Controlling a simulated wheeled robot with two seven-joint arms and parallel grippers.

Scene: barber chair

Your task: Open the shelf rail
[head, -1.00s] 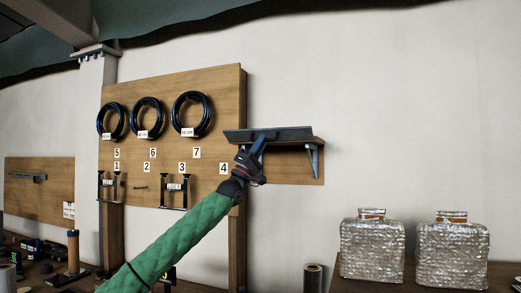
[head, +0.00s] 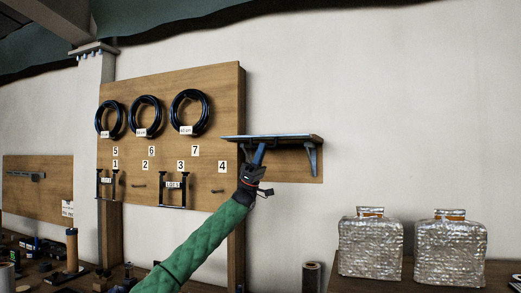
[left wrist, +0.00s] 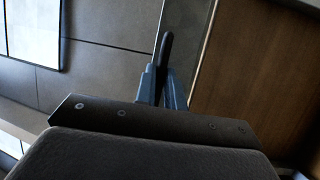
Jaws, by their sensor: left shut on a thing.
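The shelf (head: 307,138) is mounted at the right end of the wooden board, with a bracket beneath it. The shelf rail (head: 262,136) now shows as a thin, nearly level strip along the shelf's front edge. My left gripper (head: 260,154) points up at this edge from below. In the left wrist view, its blue-grey fingers (left wrist: 162,86) are closed around a dark, round-ended bar (left wrist: 165,52), which seems to be part of the rail. The exact contact is partly hidden by the fingers. My right gripper is not in view.
Black cable coils (head: 190,112) hang on the wooden board (head: 222,95), above number labels and dark brackets (head: 172,191). Two silvery wrapped packages (head: 370,245) stand on a wooden surface at lower right. The wall right of the shelf is bare.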

